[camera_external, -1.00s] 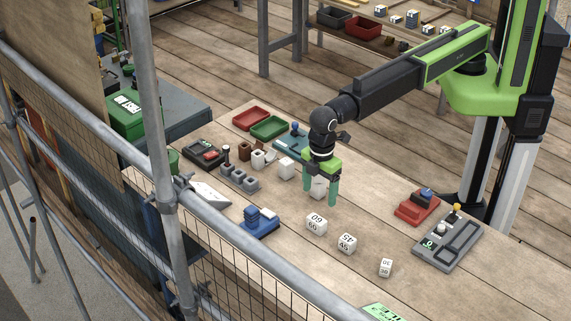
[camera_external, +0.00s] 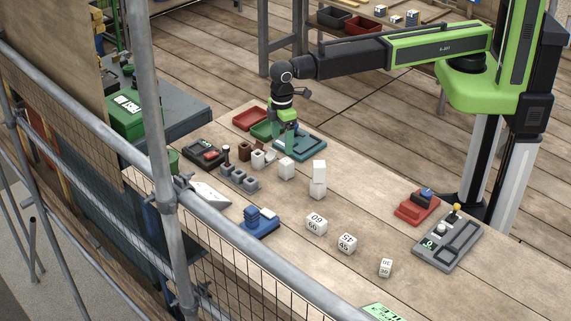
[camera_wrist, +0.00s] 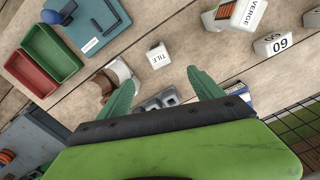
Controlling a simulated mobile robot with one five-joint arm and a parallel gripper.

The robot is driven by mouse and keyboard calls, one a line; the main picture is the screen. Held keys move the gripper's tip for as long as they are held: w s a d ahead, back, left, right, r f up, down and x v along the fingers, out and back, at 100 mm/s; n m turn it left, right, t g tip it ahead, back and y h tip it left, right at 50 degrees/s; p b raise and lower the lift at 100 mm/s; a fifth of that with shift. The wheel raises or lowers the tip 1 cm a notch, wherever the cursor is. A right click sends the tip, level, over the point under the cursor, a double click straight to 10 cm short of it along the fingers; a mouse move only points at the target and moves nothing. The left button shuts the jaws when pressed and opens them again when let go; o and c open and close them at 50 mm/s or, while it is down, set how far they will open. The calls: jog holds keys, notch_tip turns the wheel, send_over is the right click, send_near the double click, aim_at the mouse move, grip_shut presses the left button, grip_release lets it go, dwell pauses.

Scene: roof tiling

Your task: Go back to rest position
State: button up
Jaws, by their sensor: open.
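My gripper (camera_external: 283,140) is open and empty. In the external view it hangs over the back of the workbench, in front of the green tray (camera_external: 263,130) and the teal board (camera_external: 305,143). In the wrist view its two green fingers (camera_wrist: 160,92) are spread apart with nothing between them. A white block marked TILE (camera_wrist: 158,56) lies beyond the fingertips. Two white blocks (camera_external: 318,178) stand stacked on the bench, apart from the gripper. A single white block (camera_external: 286,169) stands to their left.
White number blocks (camera_external: 316,223) stand along the bench. A blue device (camera_external: 259,222), a red device (camera_external: 416,205) and a grey panel (camera_external: 449,242) also lie there. A red tray (camera_external: 250,118) is at the back. Scaffold tubes (camera_external: 160,150) cross the near side.

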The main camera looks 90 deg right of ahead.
jog(key=s+d+m, duration=0.1)
jog(key=s+d, duration=0.1)
jog(key=d, duration=0.6)
jog(key=s+d+m, duration=0.1)
jog(key=s+d, duration=0.1)
jog(key=d, duration=0.6)
jog(key=s+d+m, duration=0.3)
jog(key=s+d, duration=0.9)
jog(key=d, duration=0.1)
